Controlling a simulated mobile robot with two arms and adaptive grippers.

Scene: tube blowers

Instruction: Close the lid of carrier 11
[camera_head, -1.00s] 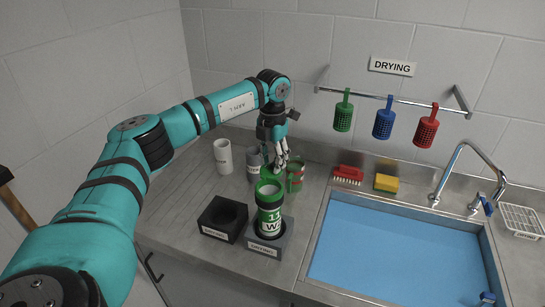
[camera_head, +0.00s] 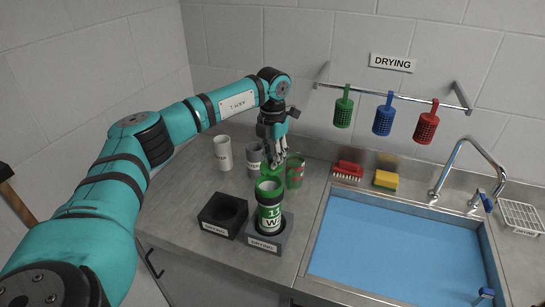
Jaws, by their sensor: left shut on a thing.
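Carrier 11 (camera_head: 269,216) is a clear cylinder with a green collar and a white label reading 11. It stands upright in a dark grey holder. Its green lid (camera_head: 271,172) is open, behind and above the carrier's mouth. My left gripper (camera_head: 274,160) comes down from behind and is shut on the lid's upper part; the fingers partly hide the contact. My right gripper is not in view.
The grey holder (camera_head: 283,240) stands beside an empty black holder (camera_head: 221,226). The blue sink (camera_head: 400,245) lies to the right.

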